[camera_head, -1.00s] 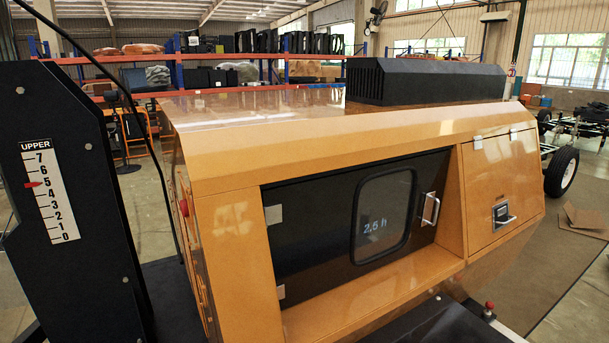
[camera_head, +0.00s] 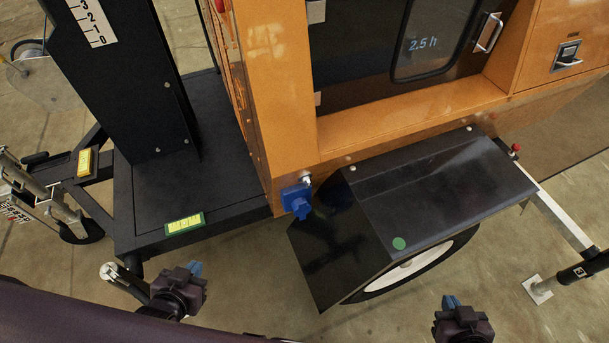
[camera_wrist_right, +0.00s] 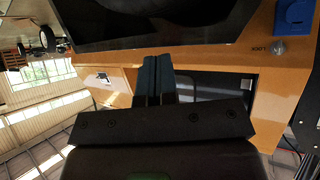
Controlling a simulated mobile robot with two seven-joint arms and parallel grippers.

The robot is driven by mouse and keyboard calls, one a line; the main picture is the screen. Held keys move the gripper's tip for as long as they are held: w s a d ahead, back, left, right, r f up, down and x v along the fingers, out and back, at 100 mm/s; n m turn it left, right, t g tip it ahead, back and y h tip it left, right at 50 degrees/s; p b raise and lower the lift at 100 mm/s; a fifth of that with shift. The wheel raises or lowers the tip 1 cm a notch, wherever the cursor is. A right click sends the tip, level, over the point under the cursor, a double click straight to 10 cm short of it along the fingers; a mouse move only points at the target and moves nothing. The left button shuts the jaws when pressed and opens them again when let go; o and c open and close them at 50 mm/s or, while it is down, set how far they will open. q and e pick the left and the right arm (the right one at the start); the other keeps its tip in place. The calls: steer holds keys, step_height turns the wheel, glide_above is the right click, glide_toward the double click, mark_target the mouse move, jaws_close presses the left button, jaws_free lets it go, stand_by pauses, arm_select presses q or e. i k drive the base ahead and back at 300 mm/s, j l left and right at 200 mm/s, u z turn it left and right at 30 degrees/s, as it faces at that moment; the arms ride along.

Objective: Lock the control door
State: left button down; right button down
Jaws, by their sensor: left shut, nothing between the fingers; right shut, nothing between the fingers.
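The black door (camera_head: 365,50) with a framed window reading "2.5 h" is set in the orange housing and looks closed. It has a metal handle (camera_head: 488,32) on its right side. I cannot tell whether it is locked. Its upper part is out of view. My left gripper (camera_head: 195,268) is shut and empty, low in front of the trailer and well away from the door. My right gripper (camera_head: 450,302) is also shut and empty, low in front of the fender. Its blue fingers (camera_wrist_right: 157,72) show in the right wrist view, pointing toward the orange housing.
A black wheel fender (camera_head: 430,185) juts out below the door. A blue socket (camera_head: 297,200) sits at the housing's lower corner. An orange panel with a recessed latch (camera_head: 566,57) is right of the door. A black mast (camera_head: 130,80) stands left. Open floor lies in front.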

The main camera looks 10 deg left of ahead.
mark_target(306, 180)
steer(key=k+j+u, duration=0.35)
steer(key=k+j, duration=0.45)
steer(key=j, duration=0.1)
